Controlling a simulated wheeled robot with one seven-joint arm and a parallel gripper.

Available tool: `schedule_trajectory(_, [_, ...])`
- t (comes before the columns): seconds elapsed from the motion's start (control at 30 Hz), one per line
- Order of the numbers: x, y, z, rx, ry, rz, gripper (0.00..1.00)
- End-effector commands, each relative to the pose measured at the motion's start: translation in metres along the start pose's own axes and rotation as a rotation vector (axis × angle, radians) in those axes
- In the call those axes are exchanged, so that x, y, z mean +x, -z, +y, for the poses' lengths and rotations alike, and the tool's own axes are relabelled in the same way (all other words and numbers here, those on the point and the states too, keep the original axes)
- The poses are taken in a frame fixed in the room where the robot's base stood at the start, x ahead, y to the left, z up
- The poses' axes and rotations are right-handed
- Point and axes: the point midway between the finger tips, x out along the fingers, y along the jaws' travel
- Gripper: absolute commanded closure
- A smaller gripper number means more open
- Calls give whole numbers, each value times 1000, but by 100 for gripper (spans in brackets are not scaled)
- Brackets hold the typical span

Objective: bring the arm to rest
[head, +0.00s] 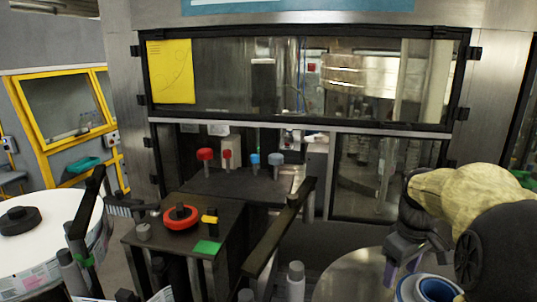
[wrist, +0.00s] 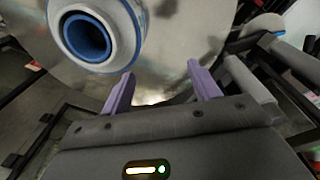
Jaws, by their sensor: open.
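My gripper (wrist: 160,92) shows in the wrist view with its two purple fingers spread apart and nothing between them. In the head view my gripper (head: 402,272) is at the lower right, pointing down from my yellow-covered arm, close to a white and blue reel core (head: 437,289). The same reel core (wrist: 87,35) shows in the wrist view beyond the left finger. It sits on a round metal plate (wrist: 190,35). The gap between fingers and core is hard to judge.
A labelling machine with a dark-framed window (head: 300,82) stands ahead. A dark bench carries a red knob (head: 181,217) and a green pad (head: 207,248). A white reel (head: 40,235) lies at left. Rollers and a dark bar (head: 275,235) stand left of the plate.

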Motion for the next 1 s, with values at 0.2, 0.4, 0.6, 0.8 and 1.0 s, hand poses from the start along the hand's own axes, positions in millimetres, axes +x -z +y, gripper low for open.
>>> schedule_trajectory(0.2, [64, 8, -74, 158, -22, 52, 39])
schedule_trajectory(0.4, [112, -6, -139, 313, -22, 112, 39])
schedule_trajectory(0.6, [140, -27, -181, 432, -10, 159, 39])
schedule_trajectory(0.8, [143, -30, -186, 458, -7, 170, 39])
schedule_trajectory(1.0, [142, -30, -186, 457, -7, 169, 39])
